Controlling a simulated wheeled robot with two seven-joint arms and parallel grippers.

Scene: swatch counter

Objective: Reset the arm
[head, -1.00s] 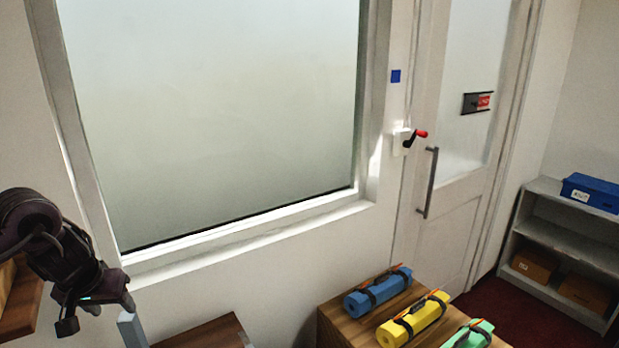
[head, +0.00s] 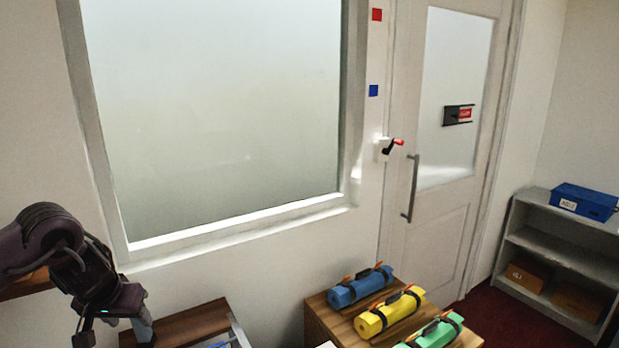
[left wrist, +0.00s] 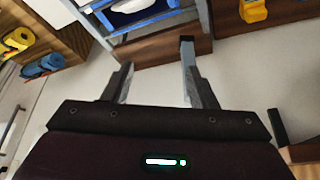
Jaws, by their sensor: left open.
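My left gripper (head: 113,335) hangs at the lower left of the head view, fingers pointing down, in front of the wall below the window. In the left wrist view its two fingers (left wrist: 157,62) stand apart with nothing between them. Beyond the fingertips there is a wooden surface and a grey-blue frame with a blue and white item in it (left wrist: 135,6). My right arm and gripper are not in view.
A wooden top (head: 185,322) lies beside the left gripper. Blue (head: 360,287), yellow (head: 391,313) and green (head: 432,333) strapped rolls lie on a wooden unit. A door (head: 440,200) and a grey shelf (head: 565,250) with a blue box (head: 585,201) stand at right.

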